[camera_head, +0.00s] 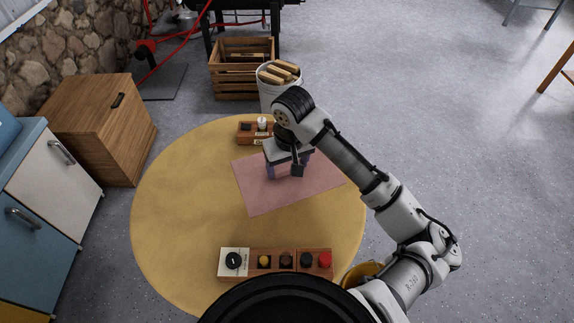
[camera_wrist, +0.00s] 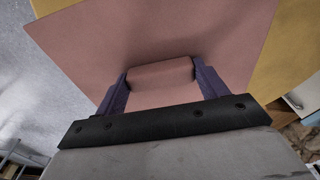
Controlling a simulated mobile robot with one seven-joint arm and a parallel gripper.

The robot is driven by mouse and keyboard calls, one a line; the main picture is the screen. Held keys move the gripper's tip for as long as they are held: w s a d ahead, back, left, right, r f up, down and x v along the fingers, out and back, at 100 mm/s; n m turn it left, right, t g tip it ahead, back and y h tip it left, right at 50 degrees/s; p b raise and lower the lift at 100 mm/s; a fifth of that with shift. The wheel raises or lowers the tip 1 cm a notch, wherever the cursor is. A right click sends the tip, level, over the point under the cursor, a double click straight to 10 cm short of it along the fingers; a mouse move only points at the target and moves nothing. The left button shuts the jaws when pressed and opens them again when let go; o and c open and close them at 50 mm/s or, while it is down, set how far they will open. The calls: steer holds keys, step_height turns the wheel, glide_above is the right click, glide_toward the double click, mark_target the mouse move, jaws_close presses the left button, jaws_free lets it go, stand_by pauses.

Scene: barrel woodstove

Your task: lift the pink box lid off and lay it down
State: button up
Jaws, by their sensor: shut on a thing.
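My gripper (camera_head: 287,172) points down over the pink mat (camera_head: 262,197) on the round table. In the wrist view its two purple fingers (camera_wrist: 160,72) are closed on the sides of a small pink block-like piece (camera_wrist: 160,77), which I take to be the pink box lid. The mat (camera_wrist: 200,30) spreads out behind and around it in nearly the same pink. The frames do not clearly show whether the piece touches the mat or hangs above it. No separate box body can be made out; my gripper hides much of this spot in the head view.
The round yellow table (camera_head: 165,215) has free room on its left. A wooden block with a white knob (camera_head: 262,124) stands at the back. A row of wooden blocks with knobs (camera_head: 275,263) lies at the front. A bucket of logs (camera_head: 280,78) stands beyond the table.

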mark_target(288, 176)
steer(key=shift+f+b, duration=2.85)
steer(key=shift+f, duration=0.45)
steer(key=shift+s, duration=0.1)
steer(key=shift+f+b, duration=0.55)
steer(key=shift+f, duration=0.4)
steer(key=o, duration=1.6)
steer(key=shift+c, duration=0.2)
steer(key=r, duration=0.4)
steer(key=s+r, duration=0.1)
steer(key=r, duration=0.8)
steer(key=shift+s+d+r, duration=0.25)
steer(key=shift+d+r, duration=0.1)
steer(key=shift+r, duration=0.05)
